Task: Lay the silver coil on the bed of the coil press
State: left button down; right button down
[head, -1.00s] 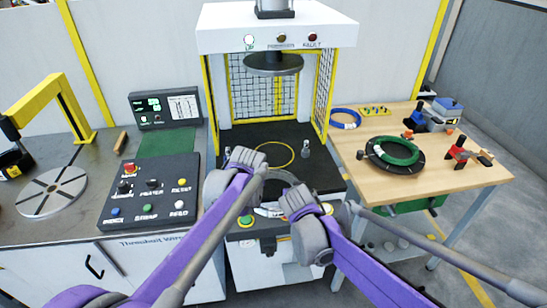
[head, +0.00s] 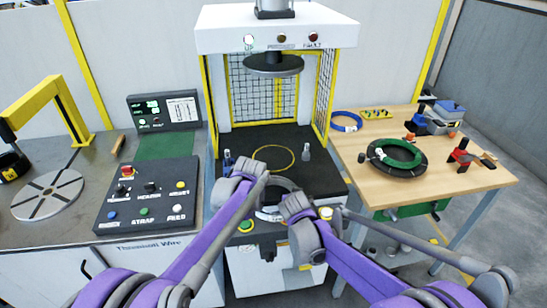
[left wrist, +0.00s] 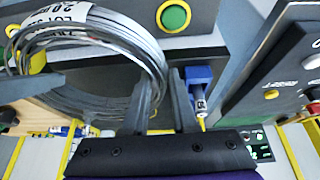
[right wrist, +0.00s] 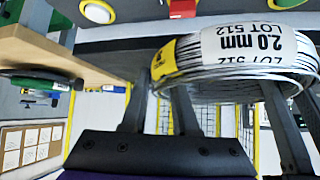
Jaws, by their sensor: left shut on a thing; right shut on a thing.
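The silver coil (head: 283,184), a bundle of wire with a white label, is held between my two grippers at the front edge of the press bed (head: 315,178). The grippers hide part of it in the head view. My left gripper (left wrist: 165,85) is shut on its left side; the coil also shows in the left wrist view (left wrist: 95,100). My right gripper (right wrist: 160,95) is shut on its right side, near the "2.0 mm LOT 512" label. The bed bears a yellow ring mark (head: 274,157), which is bare. The round press head (head: 273,66) is raised above it.
Small posts (head: 306,151) (head: 228,160) stand either side of the ring mark. Yellow-framed mesh guards (head: 321,95) flank the bed. A control panel (head: 148,195) is at left. A wooden table (head: 450,185) at right carries a green coil (head: 398,153) and a blue coil (head: 346,121).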

aim_at(274, 157)
jog(key=i, duration=0.95)
